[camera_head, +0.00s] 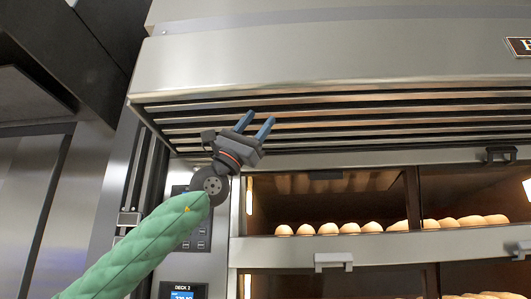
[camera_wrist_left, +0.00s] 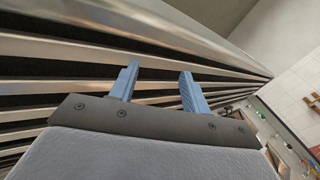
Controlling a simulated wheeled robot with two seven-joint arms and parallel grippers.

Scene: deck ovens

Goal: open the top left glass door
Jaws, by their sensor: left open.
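The top left glass door (camera_head: 375,184) is at the upper deck opening, below the slatted hood. Bread rolls show behind or below it. A dark shape at its upper middle may be its handle; I cannot tell whether the door is fully shut. My left gripper (camera_head: 254,124) is open and empty, up and left of the door, in front of the hood slats. In the left wrist view, its two blue fingers (camera_wrist_left: 159,70) are spread apart with nothing between them, and no door shows there. My right gripper is not in view.
The steel hood (camera_head: 330,60) overhangs the ovens, with slats (camera_head: 370,120) close to my left fingers. Another dark handle (camera_head: 500,155) is at upper right. A lower door handle (camera_head: 333,262) juts out below. A control panel (camera_head: 185,290) is at left.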

